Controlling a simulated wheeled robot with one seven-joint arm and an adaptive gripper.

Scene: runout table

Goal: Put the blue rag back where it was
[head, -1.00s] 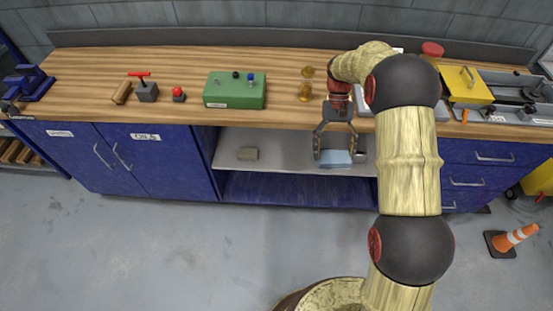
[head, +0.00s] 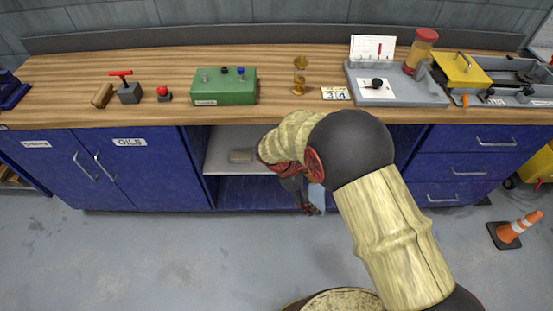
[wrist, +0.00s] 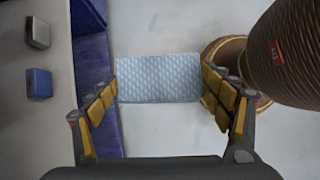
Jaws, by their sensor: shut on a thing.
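My gripper (head: 308,204) is shut on the light-blue rag (head: 316,196), in front of the open cabinet bay. In the wrist view the rag (wrist: 158,78) is a quilted, flat rectangle spanning between the two fingers (wrist: 160,90). It hangs clear over the grey floor, just outside the blue cabinet's edge. In the head view my arm and wrist hide most of the rag. The light shelf (head: 222,137) is inside the bay; my arm covers its right part.
The worktop above carries a green box (head: 223,88), an amber object (head: 300,76) and a grey device (head: 390,92). A cone (head: 517,227) stands right.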

